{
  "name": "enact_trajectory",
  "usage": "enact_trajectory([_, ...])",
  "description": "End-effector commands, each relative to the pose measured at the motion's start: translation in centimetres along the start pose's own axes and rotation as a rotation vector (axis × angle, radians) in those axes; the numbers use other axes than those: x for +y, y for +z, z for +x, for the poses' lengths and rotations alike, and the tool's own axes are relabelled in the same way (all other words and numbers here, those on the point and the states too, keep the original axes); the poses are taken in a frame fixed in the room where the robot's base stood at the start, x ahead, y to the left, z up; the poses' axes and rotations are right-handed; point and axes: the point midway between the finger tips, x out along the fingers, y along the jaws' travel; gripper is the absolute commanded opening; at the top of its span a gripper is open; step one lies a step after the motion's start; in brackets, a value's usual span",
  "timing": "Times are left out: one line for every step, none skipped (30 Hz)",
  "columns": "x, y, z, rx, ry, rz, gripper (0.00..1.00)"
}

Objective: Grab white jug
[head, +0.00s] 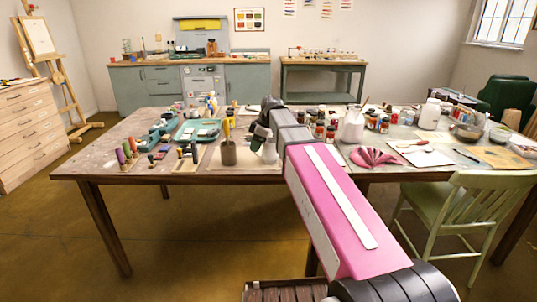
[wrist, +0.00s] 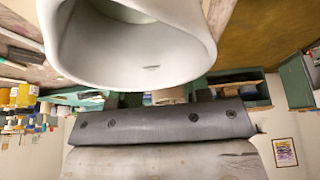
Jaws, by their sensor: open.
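The white jug (head: 270,153) stands on the long table, partly hidden behind my arm in the head view. In the wrist view the white jug (wrist: 140,45) fills the top of the picture, very close, with its wide, hollow-looking form cut off by the frame edge. My gripper (head: 260,137) is right at the jug in the head view. In the wrist view my gripper (wrist: 158,98) shows as a dark bar with its fingers apart just below the jug. It is open, and I cannot tell whether the fingers touch the jug.
A brown pot (head: 229,154) with tools stands just left of the jug. A white pitcher (head: 353,127) with a brush, several paint jars (head: 319,130) and a pink folded cloth (head: 376,157) lie to the right. A green chair (head: 460,208) stands at the table's front right.

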Motion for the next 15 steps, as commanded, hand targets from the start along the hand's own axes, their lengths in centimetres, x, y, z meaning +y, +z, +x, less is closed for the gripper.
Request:
enact_trajectory([-0.01, 0.02, 0.37, 0.000, 0.000, 0.000, 0.43])
enact_trajectory([0.00, 0.03, 0.45, 0.000, 0.000, 0.000, 0.43])
enact_trajectory([0.01, 0.03, 0.48, 0.000, 0.001, 0.000, 0.43])
enact_trajectory([0.01, 0.03, 0.47, 0.000, 0.001, 0.000, 0.43])
enact_trajectory([0.02, 0.03, 0.45, 0.000, 0.001, 0.000, 0.43])
enact_trajectory([0.02, 0.03, 0.44, 0.000, 0.001, 0.000, 0.43])
enact_trajectory([0.02, 0.03, 0.43, 0.000, 0.001, 0.000, 0.43])
enact_trajectory([0.02, 0.03, 0.43, 0.000, 0.001, 0.000, 0.40])
enact_trajectory([0.02, 0.03, 0.42, 0.000, 0.001, 0.000, 0.27])
enact_trajectory([0.01, 0.03, 0.42, 0.000, 0.001, 0.000, 0.17])
enact_trajectory([0.02, 0.03, 0.42, 0.000, 0.001, 0.000, 0.07])
enact_trajectory([0.02, 0.02, 0.41, 0.000, 0.001, 0.000, 0.00])
enact_trajectory([0.02, 0.02, 0.41, 0.000, 0.001, 0.000, 0.00])
enact_trajectory([0.02, 0.03, 0.41, 0.000, 0.000, 0.000, 0.00])
enact_trajectory([0.02, 0.02, 0.39, 0.000, 0.001, 0.000, 0.00])
